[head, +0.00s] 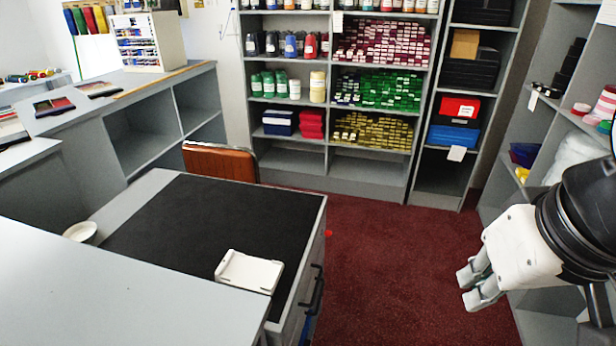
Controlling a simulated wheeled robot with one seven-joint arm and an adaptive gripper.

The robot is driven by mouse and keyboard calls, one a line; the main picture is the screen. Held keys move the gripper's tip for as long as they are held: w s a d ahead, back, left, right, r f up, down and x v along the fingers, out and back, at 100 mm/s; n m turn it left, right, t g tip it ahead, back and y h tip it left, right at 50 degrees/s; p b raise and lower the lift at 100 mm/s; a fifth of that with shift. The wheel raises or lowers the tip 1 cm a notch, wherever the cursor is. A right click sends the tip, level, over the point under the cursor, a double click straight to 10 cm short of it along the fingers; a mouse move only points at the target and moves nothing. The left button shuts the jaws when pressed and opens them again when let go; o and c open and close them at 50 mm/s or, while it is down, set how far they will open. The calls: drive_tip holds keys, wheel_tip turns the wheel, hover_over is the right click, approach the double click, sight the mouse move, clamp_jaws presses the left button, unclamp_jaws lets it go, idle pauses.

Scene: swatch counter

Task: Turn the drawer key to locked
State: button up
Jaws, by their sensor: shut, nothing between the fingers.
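My gripper (472,287) is at the right of the head view, above the red carpet and well to the right of the desk. Its fingers are shut and empty. The desk (318,245) has a black top and a drawer side that faces right. A dark drawer handle (312,290) shows on that side, seen at a steep angle. The lower part of the drawer side is partly cut off by the frame and the near counter.
A white tray (249,271) lies on the desk near its right edge. A grey counter (130,285) fills the near left. A brown chair (220,162) stands behind the desk. Stocked shelves (330,160) line the back and right. Red carpet (400,260) is clear between desk and gripper.

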drive_tip(key=o, duration=0.4)
drive_tip(key=shift+w+f, duration=0.1)
drive_tip(key=shift+w, duration=0.1)
drive_tip(key=w+a+f+m+g+y+b, duration=0.2)
drive_tip(key=w+f+m+y+b, duration=0.15)
drive_tip(key=w+f+m, duration=0.45)
drive_tip(key=w+a+f+m+g+y+b, duration=0.15)
drive_tip(key=w+f+m+b, duration=0.3)
drive_tip(key=w, duration=0.75)
drive_tip(key=w+a+f+m+g+y+b, duration=0.1)
drive_tip(key=w+f+m+g+y+b, duration=0.15)
drive_tip(key=w+f+m+b, duration=0.55)
drive_tip(key=w+d+f+m+t+y+b, duration=0.2)
drive_tip(key=w+d+f+m+y, duration=0.1)
drive_tip(key=w+f+m, duration=0.4)
drive_tip(key=w+d+f+m+t+y+b, duration=0.25)
drive_tip(key=w+f+m+y, duration=0.2)
drive_tip(key=w+f, duration=0.45)
drive_tip(key=w+d+f+m+t+y+b, duration=0.2)
drive_tip(key=w+d+f+m, duration=0.1)
drive_tip(key=w+f+m, duration=0.5)
drive_tip(key=shift+n, duration=0.4)
drive_tip(key=x, duration=0.4)
drive_tip(key=s+b+x, duration=0.1)
drive_tip(key=x, duration=0.3)
drive_tip(key=f+x, duration=0.1)
drive_tip(key=x, duration=0.3)
drive_tip(key=shift+s+a+b, duration=0.15)
drive_tip(key=shift+a+b, duration=0.2)
drive_tip(key=shift+a, duration=0.2)
